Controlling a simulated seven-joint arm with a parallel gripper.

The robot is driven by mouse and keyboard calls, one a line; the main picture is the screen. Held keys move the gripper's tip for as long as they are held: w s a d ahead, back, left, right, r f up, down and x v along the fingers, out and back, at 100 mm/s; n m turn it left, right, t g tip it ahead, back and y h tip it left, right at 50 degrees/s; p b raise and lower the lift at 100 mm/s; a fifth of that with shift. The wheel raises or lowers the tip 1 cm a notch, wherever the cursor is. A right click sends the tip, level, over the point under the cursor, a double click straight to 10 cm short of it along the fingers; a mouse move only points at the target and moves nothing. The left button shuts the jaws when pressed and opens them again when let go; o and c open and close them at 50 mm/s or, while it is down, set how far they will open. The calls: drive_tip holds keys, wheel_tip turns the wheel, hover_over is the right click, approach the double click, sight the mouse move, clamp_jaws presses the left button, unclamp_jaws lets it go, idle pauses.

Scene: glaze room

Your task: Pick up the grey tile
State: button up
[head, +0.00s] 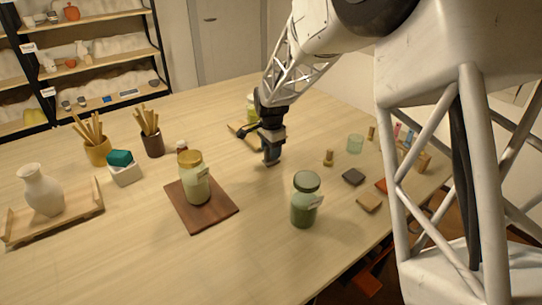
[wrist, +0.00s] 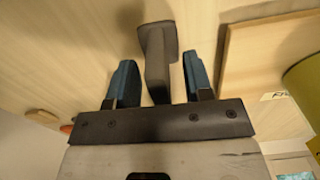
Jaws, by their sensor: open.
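A dark grey-brown, T-shaped thing (wrist: 158,40) shows between the fingers with a gap on each side. I cannot tell what it is or whether it touches the table.
Another jar (head: 196,180) stands on a brown board (head: 221,213).

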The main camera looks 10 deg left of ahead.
drive_tip(key=shift+f, duration=1)
clamp_jaws()
